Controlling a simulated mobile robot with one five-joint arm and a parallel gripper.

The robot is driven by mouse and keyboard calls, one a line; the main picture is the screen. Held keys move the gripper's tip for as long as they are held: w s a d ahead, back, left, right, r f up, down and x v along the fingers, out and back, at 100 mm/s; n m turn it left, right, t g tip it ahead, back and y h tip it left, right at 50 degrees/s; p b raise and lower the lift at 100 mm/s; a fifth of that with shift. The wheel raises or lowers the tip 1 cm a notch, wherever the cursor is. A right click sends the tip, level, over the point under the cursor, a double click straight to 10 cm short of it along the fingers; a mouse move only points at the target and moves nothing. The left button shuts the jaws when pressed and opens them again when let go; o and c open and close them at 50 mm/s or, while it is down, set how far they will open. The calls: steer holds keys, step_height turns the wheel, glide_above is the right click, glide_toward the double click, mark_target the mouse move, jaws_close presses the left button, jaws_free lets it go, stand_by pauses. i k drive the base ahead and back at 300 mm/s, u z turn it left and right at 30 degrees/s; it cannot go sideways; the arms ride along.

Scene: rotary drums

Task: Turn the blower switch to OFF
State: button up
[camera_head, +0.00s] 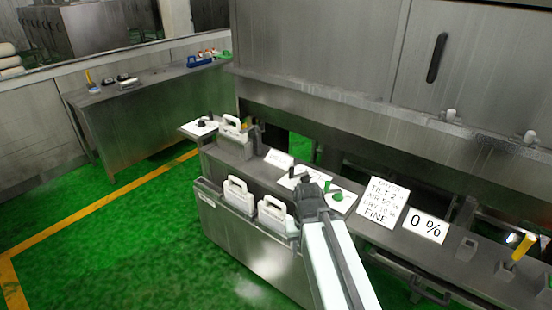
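My gripper (309,190) is dark and reaches over the front ledge of the steel machine. It is seen from behind, so its fingers and any gap between them are hidden. Right beside it on the right is a green knob (337,196) on a white plate (346,205). Another white plate (290,182) lies just left of the gripper and is partly covered by it. A white plate with a black knob (202,122) sits at the ledge's far left end. The labels on these plates are too small to read, so I cannot tell which is the blower switch or its setting.
White handled containers (238,195) hang on the ledge's front. A yellow-handled lever (523,246) is at the right. A steel table (150,120) stands left, beyond open green floor (110,220).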

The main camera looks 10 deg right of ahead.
mark_target(337, 196)
steer(key=i, duration=0.95)
steer(key=z, duration=0.05)
